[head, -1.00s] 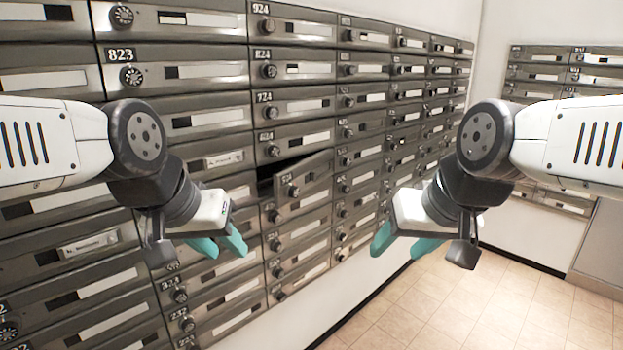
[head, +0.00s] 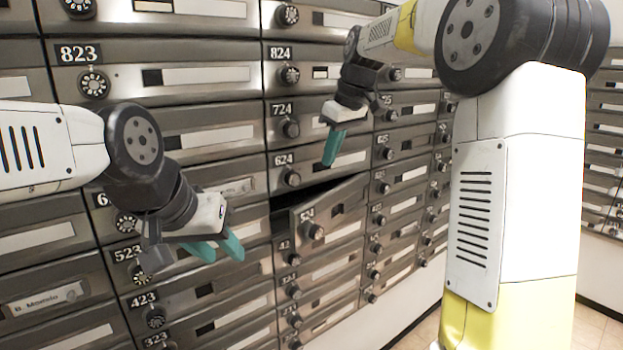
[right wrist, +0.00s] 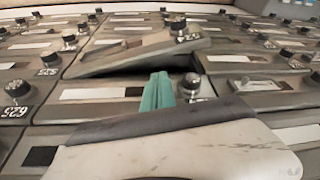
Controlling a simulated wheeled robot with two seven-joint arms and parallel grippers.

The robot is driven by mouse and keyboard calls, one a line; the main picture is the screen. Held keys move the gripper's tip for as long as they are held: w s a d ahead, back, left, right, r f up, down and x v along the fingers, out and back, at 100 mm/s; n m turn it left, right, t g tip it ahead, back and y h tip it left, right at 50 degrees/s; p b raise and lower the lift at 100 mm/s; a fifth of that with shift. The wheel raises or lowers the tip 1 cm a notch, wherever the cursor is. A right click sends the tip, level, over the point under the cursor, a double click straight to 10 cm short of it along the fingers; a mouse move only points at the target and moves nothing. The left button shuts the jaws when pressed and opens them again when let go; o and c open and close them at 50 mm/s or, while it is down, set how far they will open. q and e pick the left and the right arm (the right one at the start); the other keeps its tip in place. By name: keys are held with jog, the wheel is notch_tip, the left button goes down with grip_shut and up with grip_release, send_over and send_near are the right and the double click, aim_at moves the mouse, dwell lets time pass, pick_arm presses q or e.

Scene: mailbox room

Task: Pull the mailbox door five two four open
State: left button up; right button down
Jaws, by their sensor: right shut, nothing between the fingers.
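Mailbox door 524 (head: 345,212) is ajar in the head view, with a dark gap along its upper edge and its round lock knob on its front left part. It also shows tilted out in the right wrist view (right wrist: 135,52). My right gripper (head: 331,160) is shut and empty, its teal fingers pointing down in front of the doors near 624, above door 524. In the right wrist view its fingers (right wrist: 156,92) are beside the knob of 624, close to the gap; contact cannot be told. My left gripper (head: 225,256) is open and empty, left of door 524.
Grey mailbox doors with protruding dial knobs surround it, including 624 (head: 320,168), 724 (head: 350,118) and 523 (head: 190,265). My right arm blocks much of the right side. Tiled floor (head: 600,330) shows at lower right.

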jog(key=x, duration=1)
jog(key=shift+w+a, duration=0.1)
jog(key=shift+w, duration=0.2)
jog(key=shift+s, duration=0.1)
